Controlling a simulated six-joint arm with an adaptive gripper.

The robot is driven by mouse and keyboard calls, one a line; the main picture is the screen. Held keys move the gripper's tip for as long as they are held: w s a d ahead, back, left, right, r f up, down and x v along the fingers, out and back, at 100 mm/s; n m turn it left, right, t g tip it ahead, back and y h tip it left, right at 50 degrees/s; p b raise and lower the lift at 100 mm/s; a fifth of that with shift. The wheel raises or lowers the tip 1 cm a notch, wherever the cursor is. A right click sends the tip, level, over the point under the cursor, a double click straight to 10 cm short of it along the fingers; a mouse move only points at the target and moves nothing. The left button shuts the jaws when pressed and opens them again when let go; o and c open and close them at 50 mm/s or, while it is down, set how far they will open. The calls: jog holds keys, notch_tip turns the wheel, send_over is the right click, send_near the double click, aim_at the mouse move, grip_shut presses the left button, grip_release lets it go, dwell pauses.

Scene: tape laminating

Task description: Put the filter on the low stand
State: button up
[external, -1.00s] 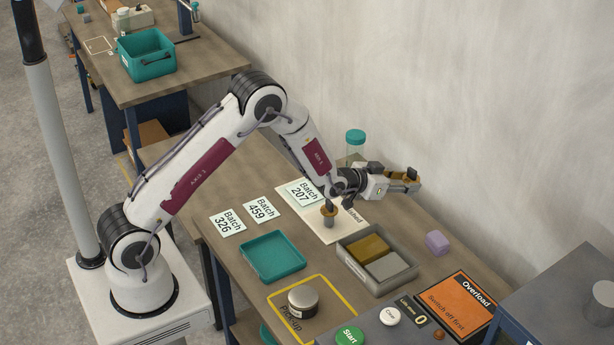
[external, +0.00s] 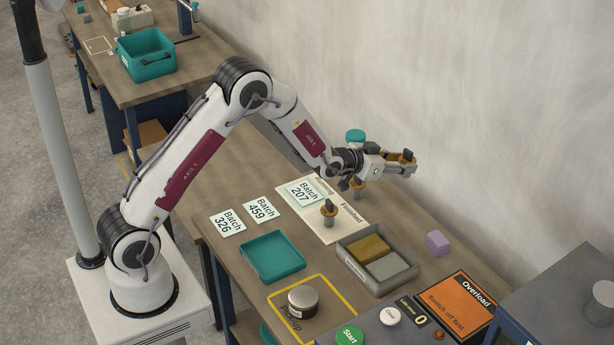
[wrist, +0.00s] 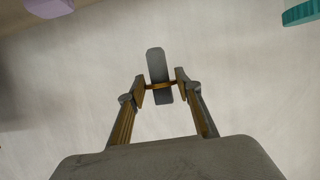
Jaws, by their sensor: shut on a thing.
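My gripper (external: 405,162) is held level above the bench, pointing right toward the wall. It is shut on a dark grey rounded piece with a gold collar, which I take to be the filter (external: 407,154). In the wrist view the filter (wrist: 157,62) sits between the two fingertips (wrist: 160,87), gripped at the collar. Two similar gold-collared pieces stand upright on the bench, one on the white sheet (external: 328,211) and one below my wrist (external: 358,187). I cannot tell which thing is the low stand.
A grey tray (external: 345,262) with gold and grey blocks, a purple block (external: 437,243) and a teal tray (external: 272,257) lie nearer. A teal-lidded jar (external: 355,136) is behind my wrist. A round tin (external: 303,299) sits in the yellow pickup outline. The wall is beyond the bench.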

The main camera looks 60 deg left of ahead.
jog(key=s+a+n+y, duration=0.15)
jog(key=s+a, duration=0.25)
jog(key=a, duration=0.7)
jog(key=s+a+n+y, duration=0.15)
jog(key=s+a, duration=0.35)
jog(key=a, duration=0.6)
jog(key=s+a+n+y, duration=0.15)
jog(key=s+a, duration=0.25)
jog(key=a, duration=0.6)
jog(key=s+a+n+g+y, duration=0.1)
jog(key=s+a+y, duration=0.1)
jog(key=s+a, duration=0.95)
jog(key=s+a+n+g+y, duration=0.2)
jog(key=s+a, duration=0.6)
jog(key=s, duration=0.7)
notch_tip(320, 180, down, 23)
jog(key=shift+r, duration=0.15)
jog(key=shift+f, duration=2.9)
